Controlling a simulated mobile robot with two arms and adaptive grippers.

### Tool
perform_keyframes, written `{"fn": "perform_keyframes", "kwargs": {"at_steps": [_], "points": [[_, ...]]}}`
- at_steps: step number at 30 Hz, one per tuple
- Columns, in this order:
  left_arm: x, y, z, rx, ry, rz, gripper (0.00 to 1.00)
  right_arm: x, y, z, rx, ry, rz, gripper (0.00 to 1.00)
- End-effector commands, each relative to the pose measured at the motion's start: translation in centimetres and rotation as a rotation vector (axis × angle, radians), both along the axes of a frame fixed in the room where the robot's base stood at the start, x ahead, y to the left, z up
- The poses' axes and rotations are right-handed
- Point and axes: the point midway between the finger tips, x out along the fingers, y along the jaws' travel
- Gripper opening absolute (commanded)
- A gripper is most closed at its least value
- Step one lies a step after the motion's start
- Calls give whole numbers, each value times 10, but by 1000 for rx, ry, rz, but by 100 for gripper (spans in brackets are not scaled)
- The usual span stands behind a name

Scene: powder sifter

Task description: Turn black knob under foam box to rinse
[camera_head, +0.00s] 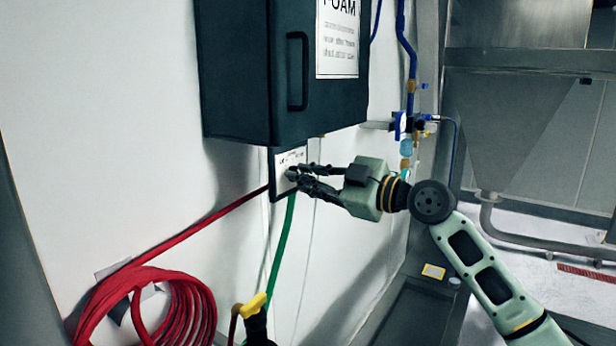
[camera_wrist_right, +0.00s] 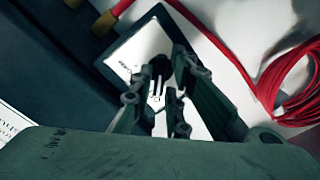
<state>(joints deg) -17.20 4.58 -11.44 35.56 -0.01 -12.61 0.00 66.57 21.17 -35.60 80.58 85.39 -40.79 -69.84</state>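The dark foam box (camera_head: 240,70) hangs on the white wall in the head view. Under it is a small panel with a white label (camera_head: 291,157), which also shows in the right wrist view (camera_wrist_right: 142,45). The black knob (camera_head: 291,174) is on this panel, mostly covered by my fingertips. My right gripper (camera_head: 299,176) reaches in from the right with its fingers at the knob. In the right wrist view, the fingers (camera_wrist_right: 160,88) come close together over the panel. Whether they press on the knob cannot be made out. My left gripper is out of view.
A red hose (camera_head: 150,290) hangs coiled at lower left. A green hose (camera_head: 281,240) runs down from the panel, near a yellow-handled fitting (camera_head: 253,305). Blue pipework (camera_head: 402,125) is on the wall at right. A metal hopper (camera_head: 500,120) stands further right.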

Motion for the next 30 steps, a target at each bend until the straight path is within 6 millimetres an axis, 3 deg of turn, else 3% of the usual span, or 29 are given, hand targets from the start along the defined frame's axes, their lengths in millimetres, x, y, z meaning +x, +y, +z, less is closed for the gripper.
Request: {"fn": "perform_keyframes", "kwargs": {"at_steps": [4,17,30], "points": [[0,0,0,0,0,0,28,0,0,0,0,0,0,0],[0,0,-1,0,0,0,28,0,0,-1,12,20,1,0],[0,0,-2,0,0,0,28,0,0,0,170,252,2,0]]}}
